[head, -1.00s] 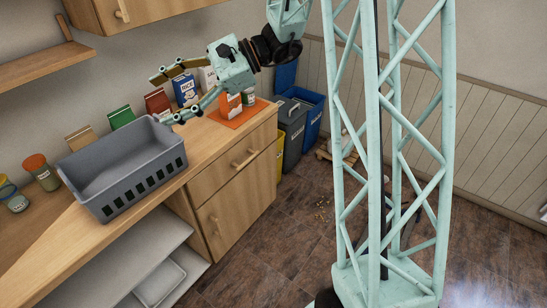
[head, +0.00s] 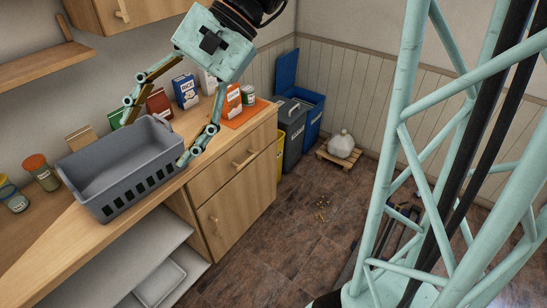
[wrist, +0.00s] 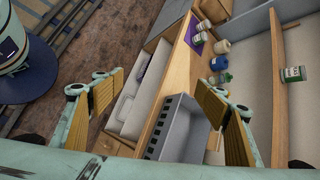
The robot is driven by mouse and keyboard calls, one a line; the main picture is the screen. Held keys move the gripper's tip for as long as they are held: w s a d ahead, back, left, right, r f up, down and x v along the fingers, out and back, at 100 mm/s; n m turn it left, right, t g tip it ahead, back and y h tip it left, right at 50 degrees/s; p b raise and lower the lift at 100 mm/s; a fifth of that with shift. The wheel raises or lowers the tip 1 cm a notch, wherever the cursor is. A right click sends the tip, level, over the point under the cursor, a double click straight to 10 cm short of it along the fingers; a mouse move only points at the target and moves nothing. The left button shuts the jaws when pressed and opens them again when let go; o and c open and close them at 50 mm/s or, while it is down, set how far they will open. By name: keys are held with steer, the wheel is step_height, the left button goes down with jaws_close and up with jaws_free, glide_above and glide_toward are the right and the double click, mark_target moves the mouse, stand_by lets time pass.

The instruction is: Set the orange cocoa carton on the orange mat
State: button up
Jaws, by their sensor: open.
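The orange cocoa carton (head: 234,96), with a white label, stands upright on the orange mat (head: 245,116) at the right end of the counter. My gripper (head: 156,138) is open and empty, its two fingers wide apart. In the head view it is over the near right end of the grey basket, left of the carton and clear of it. The carton and the orange mat do not show there.
The grey basket (head: 84,194) stands on the counter below my gripper. The wrist view shows a purple mat (wrist: 181,45) and several jars. Bins stand beyond the counter's right end.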

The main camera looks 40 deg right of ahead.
steer(key=s+d+r+n+t+h, duration=0.1)
steer(key=s+d+n+h, duration=0.3)
steer(key=s, duration=0.6)
steer(key=s+d+r+n+t+h, duration=0.2)
steer(key=s+d+n+h, duration=0.3)
steer(key=s, duration=0.6)
steer(key=shift+s+d, duration=0.2)
steer(key=shift+d, duration=1.1)
